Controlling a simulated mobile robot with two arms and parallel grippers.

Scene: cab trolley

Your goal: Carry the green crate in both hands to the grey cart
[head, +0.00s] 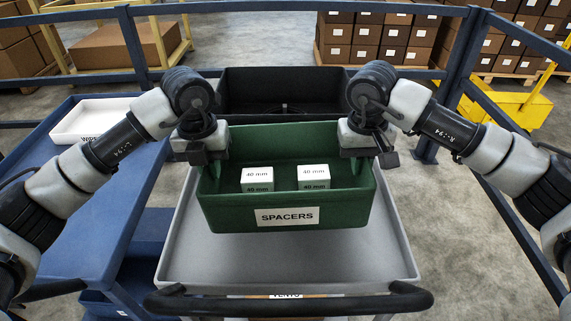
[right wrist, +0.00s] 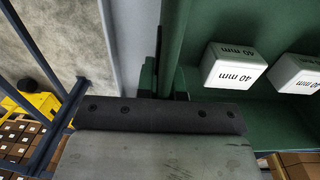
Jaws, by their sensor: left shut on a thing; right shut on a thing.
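The green crate (head: 228,210), labelled SPACERS, is held level between my two grippers, over the grey cart (head: 185,258). Two white boxes marked 40 mm (head: 257,178) are in it. My left gripper (head: 208,165) is shut on the crate's left end wall. My right gripper (head: 368,160) is shut on its right end wall. In the right wrist view the crate's wall (right wrist: 178,45) runs into the jaws, with the boxes beside it. The cart's tray shows around the crate; whether the crate's bottom touches it I cannot tell. The fingertips are largely hidden.
A black bin (head: 285,88) stands behind the crate. A blue table (head: 95,190) with a white tray (head: 88,120) is at the left. The cart's dark handle (head: 290,304) is nearest me. Blue rails (head: 505,125) enclose the sides and back.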

